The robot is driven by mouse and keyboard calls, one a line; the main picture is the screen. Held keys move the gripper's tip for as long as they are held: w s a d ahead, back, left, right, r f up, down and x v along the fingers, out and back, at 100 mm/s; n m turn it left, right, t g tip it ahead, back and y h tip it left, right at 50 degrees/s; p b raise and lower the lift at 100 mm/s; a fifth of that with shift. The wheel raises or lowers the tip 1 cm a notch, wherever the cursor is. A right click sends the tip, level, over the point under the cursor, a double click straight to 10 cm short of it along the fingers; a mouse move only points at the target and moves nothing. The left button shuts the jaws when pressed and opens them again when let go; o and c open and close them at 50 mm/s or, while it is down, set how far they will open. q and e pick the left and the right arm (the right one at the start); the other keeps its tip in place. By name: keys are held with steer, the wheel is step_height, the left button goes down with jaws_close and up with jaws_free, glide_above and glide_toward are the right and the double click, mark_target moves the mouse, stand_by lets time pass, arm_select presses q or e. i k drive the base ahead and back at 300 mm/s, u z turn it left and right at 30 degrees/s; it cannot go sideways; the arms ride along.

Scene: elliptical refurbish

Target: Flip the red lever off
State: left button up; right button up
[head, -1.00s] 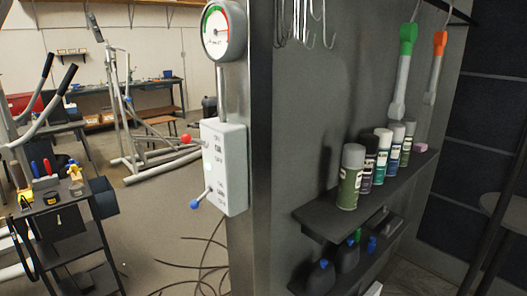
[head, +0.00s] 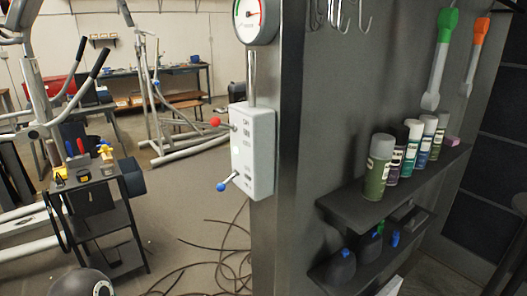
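A white control box (head: 253,150) is fixed to the narrow metal edge of the dark partition. A lever with a red ball knob (head: 215,122) sticks out to the left from its upper part. A second lever with a blue ball knob (head: 221,187) sticks out lower down and points down-left. A round gauge (head: 255,20) sits above the box, joined by a pipe. Neither gripper shows clearly; a dark rounded part at the bottom left looks like part of my own arm.
A shelf (head: 350,205) with several spray cans stands right of the box. A black tool cart (head: 95,195) stands at the left, with exercise machines behind it. Cables (head: 215,270) lie on the floor below the box. Floor left of the box is mostly open.

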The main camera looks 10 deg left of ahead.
mark_target(215, 121)
steer(key=k, duration=1.3)
steer(key=u, duration=0.35)
steer(key=i, duration=1.7)
steer(key=z, duration=0.15)
